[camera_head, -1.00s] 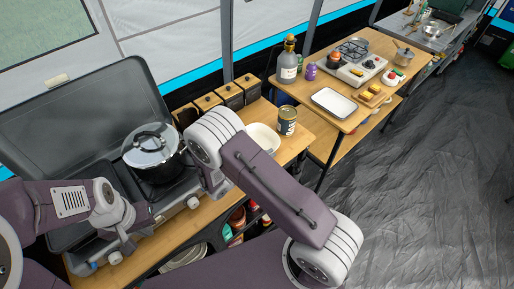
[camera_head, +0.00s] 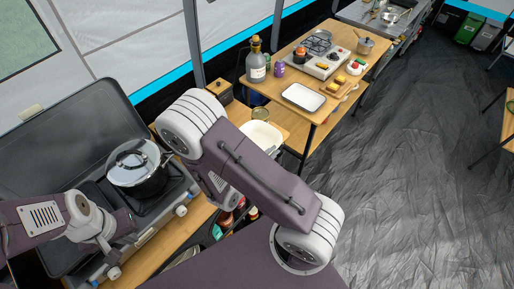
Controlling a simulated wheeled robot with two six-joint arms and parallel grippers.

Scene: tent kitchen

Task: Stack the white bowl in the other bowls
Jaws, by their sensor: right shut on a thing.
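The white bowl (camera_head: 262,132) is right of my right forearm, partly hiding a can (camera_head: 260,113) behind it. My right gripper (camera_head: 270,150) is mostly hidden behind my arm; a small grey part shows at the bowl's near rim. It is shut on the bowl, which appears raised above the wooden counter. My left gripper (camera_head: 122,224) is low over the front of the camp stove, apart from the bowl; its fingers are too unclear to read. I cannot make out the other bowls.
A lidded pot (camera_head: 138,168) stands on the open camp stove (camera_head: 62,150) at left. A farther table holds a white tray (camera_head: 303,97), a bottle (camera_head: 256,62) and a white burner (camera_head: 326,66). Shelf items show under the counter. The dark floor at right is clear.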

